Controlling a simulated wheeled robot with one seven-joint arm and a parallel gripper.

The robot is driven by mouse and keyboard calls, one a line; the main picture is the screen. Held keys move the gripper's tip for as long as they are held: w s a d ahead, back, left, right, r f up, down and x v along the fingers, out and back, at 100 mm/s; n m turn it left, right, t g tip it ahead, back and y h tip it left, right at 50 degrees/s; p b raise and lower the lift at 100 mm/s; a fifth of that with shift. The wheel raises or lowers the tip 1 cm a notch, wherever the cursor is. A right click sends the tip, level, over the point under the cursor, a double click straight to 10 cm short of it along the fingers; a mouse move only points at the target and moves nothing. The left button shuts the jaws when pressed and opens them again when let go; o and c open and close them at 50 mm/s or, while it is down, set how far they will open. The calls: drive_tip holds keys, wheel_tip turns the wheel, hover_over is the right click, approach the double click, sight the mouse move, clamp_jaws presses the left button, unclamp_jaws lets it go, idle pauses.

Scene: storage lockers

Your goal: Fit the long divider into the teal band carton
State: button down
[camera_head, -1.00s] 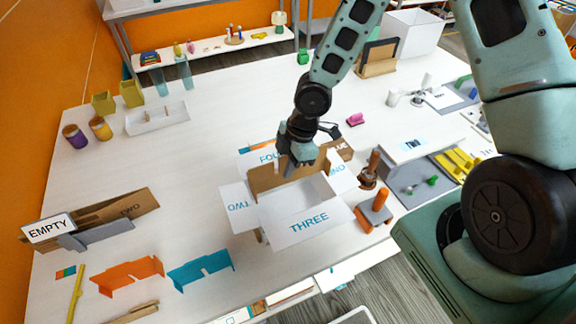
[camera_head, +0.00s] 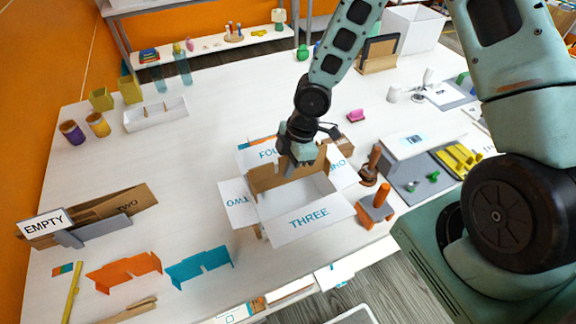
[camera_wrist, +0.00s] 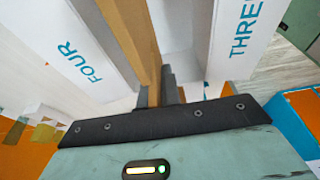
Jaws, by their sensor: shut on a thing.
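The carton (camera_head: 312,222), white outside with teal letters on its spread flaps, stands open near the table's front edge. My gripper (camera_head: 298,158) points down over the carton's back part. It is shut on a brown board, which I take as the long divider (camera_head: 262,181). The board stands on edge at the back of the opening, along the FOUR flap side. In the wrist view my fingers (camera_wrist: 160,88) close on the brown board (camera_wrist: 128,30), between the FOUR and THREE flaps. Its lower edge is hidden, so I cannot tell whether it touches the floor.
Orange (camera_head: 124,272) and teal (camera_head: 200,266) slotted pieces lie front left. A brown flat carton (camera_head: 125,203) with an EMPTY sign (camera_head: 46,224) lies at the left. The table's middle left is clear.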

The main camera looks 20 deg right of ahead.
drive_tip(key=shift+f, duration=0.1)
drive_tip(key=shift+f+b, duration=4.75)
drive_tip(key=shift+f, duration=0.85)
drive_tip(key=c, duration=1.5)
unclamp_jaws()
drive_tip(key=p+v, duration=0.2)
drive_tip(key=v, duration=1.5)
drive_tip(key=shift+r+p, duration=0.25)
drive_tip(key=shift+p, duration=0.1)
